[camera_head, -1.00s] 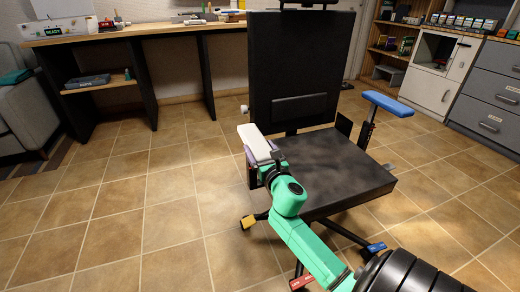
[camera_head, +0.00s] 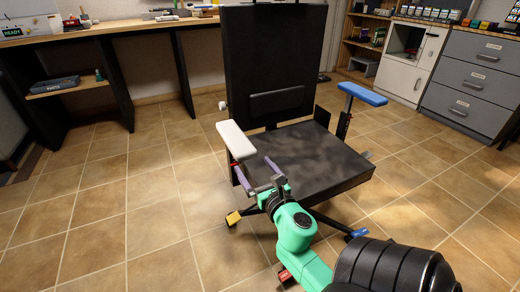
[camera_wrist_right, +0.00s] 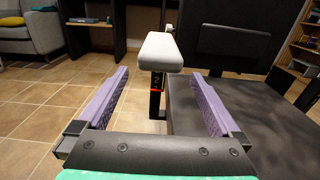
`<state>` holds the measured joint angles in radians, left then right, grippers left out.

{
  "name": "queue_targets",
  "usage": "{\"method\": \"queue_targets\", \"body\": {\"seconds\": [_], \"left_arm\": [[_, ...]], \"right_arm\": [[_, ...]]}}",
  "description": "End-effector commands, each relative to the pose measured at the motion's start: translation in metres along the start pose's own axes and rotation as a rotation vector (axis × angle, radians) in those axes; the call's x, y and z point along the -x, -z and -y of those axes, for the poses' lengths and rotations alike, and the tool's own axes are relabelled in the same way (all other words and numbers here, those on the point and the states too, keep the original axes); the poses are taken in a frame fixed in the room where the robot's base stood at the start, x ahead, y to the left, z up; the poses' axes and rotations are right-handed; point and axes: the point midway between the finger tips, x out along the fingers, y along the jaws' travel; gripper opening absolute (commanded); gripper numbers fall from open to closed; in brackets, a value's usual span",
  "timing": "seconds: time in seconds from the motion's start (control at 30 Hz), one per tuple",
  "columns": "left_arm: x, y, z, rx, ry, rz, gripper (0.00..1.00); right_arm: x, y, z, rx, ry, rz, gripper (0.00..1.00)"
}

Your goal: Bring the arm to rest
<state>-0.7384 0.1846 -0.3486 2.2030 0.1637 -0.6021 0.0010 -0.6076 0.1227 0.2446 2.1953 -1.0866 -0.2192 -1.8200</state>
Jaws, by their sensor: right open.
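My right arm, green with a black base, reaches in from the lower right in the head view. Its gripper (camera_head: 258,177) is open and empty over the left side of the chair seat, just in front of the white armrest (camera_head: 236,140). In the right wrist view the two purple fingers (camera_wrist_right: 160,105) are spread wide, and the white armrest (camera_wrist_right: 161,52) on its dark post stands beyond and between them, apart from them. The black office chair (camera_head: 273,65) has a blue armrest (camera_head: 362,93) on its other side. My left gripper does not show.
A wooden desk (camera_head: 130,26) stands along the back wall at left. A grey drawer cabinet (camera_head: 470,80) and a white cabinet (camera_head: 407,65) stand at the right. The tiled floor (camera_head: 110,225) left of the chair is clear. The chair's base spreads near my arm.

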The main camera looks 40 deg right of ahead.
Motion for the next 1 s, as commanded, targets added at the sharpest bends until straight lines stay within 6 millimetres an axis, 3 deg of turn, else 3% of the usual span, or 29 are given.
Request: {"method": "queue_targets", "body": {"seconds": [0.1,0.2,0.77,0.87,0.97,1.0], "left_arm": [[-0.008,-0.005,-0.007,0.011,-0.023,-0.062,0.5],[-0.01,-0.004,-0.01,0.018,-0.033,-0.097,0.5],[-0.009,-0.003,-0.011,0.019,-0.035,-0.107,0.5],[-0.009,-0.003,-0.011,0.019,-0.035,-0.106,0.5],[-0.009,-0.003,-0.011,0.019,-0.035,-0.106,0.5],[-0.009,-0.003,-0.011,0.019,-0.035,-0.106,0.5]], "right_arm": [[0.022,0.004,0.0,-0.001,0.001,-0.003,1.0],[0.031,0.002,0.0,0.0,0.001,-0.002,1.0],[0.033,0.001,-0.001,-0.007,-0.002,-0.002,1.0],[0.032,0.013,-0.009,-0.188,-0.02,-0.037,1.0],[0.033,0.051,-0.035,-0.706,-0.048,-0.164,1.0],[0.037,0.073,-0.052,-0.981,-0.041,-0.251,1.0]]}}
